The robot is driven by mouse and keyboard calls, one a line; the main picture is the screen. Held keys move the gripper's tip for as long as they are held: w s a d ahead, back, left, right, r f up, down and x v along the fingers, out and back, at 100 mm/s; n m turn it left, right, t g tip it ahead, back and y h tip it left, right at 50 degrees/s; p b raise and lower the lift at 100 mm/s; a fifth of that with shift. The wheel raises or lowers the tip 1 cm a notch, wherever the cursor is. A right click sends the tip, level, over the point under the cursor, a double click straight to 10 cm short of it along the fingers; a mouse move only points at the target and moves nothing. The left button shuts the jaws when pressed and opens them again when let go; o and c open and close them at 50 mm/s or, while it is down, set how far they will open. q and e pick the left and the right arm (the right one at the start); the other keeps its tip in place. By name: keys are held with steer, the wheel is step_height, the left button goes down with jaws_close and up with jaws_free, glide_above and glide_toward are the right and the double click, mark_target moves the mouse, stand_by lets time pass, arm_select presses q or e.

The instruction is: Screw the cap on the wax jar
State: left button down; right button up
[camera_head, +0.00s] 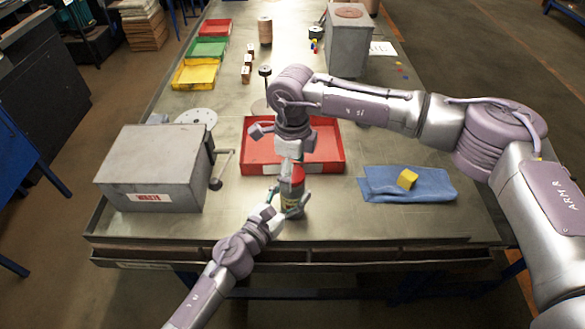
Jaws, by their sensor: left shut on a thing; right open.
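The wax jar (291,188) is a small dark jar with a label, standing upright near the table's front edge, in front of the red tray. A red part at its top, which looks like the cap (299,173), shows just under my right gripper. My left gripper (287,204) comes in from the front left and is shut on the jar's body. My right gripper (291,160) points down right above the jar, open, its fingers at the top. The fingers partly hide the cap, so I cannot tell how it sits on the jar.
A red tray (331,168) lies behind the jar. A grey waste box (150,180) with a crank stands left. A blue cloth (436,184) with a yellow block (407,179) lies right. Green (207,48) and yellow (193,75) trays are at the back left.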

mark_target(293, 173)
step_height(293, 173, up, 12)
stand_by(0.6)
arm_select(q)
steer(key=shift+c, duration=1.1)
jaws_free()
steer(key=shift+s, duration=0.1)
steer(key=v, duration=1.1)
steer(key=shift+s+a+r, duration=0.1)
steer(key=shift+s+a, duration=0.2)
